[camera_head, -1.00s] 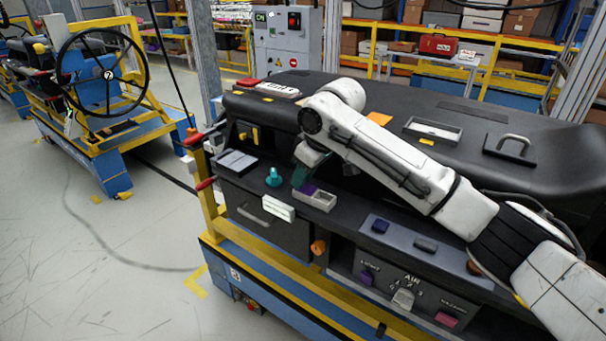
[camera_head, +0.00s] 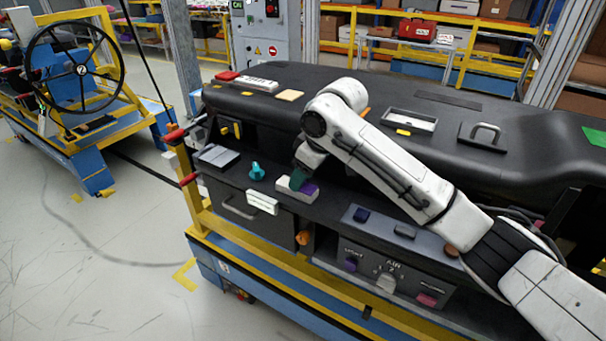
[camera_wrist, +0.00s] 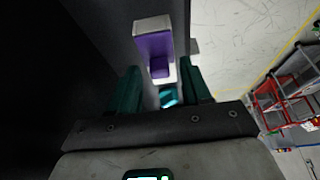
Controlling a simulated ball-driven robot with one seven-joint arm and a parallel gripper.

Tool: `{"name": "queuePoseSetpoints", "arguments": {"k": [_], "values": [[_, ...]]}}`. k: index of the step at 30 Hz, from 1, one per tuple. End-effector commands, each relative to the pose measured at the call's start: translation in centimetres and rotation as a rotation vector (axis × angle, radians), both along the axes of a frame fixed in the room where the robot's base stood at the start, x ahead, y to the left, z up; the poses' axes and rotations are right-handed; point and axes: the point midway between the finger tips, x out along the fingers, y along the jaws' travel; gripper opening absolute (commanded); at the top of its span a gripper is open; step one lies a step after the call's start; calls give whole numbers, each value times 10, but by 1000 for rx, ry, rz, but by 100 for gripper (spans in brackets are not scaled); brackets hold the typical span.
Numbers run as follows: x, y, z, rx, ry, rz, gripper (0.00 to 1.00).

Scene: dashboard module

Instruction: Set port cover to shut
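The port cover is most likely the purple piece (camera_head: 309,189) in a pale rectangular frame (camera_head: 284,193) on the dashboard ledge; nothing labels it. In the wrist view the purple cover (camera_wrist: 154,48) fills most of the white frame (camera_wrist: 150,24), with a raised purple block near its lower end. My gripper (camera_head: 298,180) is over the frame, with its teal fingertips in front of part of it. In the wrist view the two teal fingers of my gripper (camera_wrist: 161,80) stand apart, one on each side of the frame's near end. I cannot tell if they touch the cover.
A teal knob (camera_head: 257,171) and a white handle block (camera_head: 262,202) are close to the frame's left. A panel with dark blue and grey pieces (camera_head: 383,223) lies to its right. The black dashboard top (camera_head: 470,105) rises behind. Open floor (camera_head: 95,270) lies left.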

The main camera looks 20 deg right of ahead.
Motion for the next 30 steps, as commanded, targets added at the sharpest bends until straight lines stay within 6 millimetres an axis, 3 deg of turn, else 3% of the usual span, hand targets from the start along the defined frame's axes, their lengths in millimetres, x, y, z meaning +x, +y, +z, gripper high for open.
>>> {"name": "queuePoseSetpoints", "arguments": {"k": [11,24,30], "values": [[-2,-2,9,1,-4,1,49],[-26,-19,80,0,-3,1,49],[-32,-24,97,1,-1,0,49]]}}
